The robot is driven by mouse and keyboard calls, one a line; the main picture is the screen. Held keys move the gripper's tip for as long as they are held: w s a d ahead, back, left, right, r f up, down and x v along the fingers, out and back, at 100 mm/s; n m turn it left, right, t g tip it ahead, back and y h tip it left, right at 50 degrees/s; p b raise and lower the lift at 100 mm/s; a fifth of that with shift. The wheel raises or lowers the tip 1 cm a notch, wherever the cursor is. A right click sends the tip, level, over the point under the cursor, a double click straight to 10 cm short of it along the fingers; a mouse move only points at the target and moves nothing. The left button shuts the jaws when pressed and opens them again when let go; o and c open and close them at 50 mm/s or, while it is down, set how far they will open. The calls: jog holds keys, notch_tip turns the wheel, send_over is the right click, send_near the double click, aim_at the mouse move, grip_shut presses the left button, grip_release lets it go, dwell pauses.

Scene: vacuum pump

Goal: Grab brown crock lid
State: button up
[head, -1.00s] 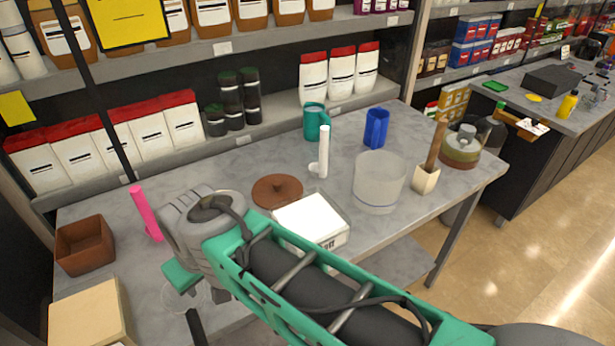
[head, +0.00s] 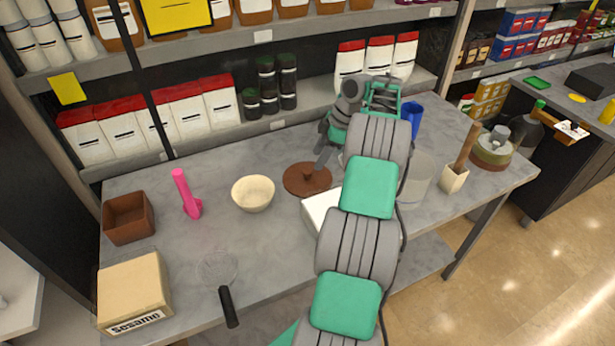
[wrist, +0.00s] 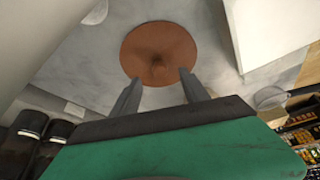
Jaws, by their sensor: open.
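The brown crock lid (head: 307,180) is a flat round disc with a small knob in its middle. In the wrist view the lid (wrist: 158,52) shows ahead of the fingertips, nearly centred. My gripper (wrist: 159,78) is open and empty, with its two fingers apart on the near side of the lid.
A translucent tub (head: 417,180) and blue mug (head: 414,117) stand further right. The shelf edge (head: 270,128) runs behind.

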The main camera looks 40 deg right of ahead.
aim_at(309, 170)
jog(key=x, duration=0.7)
jog(key=shift+w+a+r, duration=0.1)
jog(key=shift+w, duration=0.1)
grip_shut()
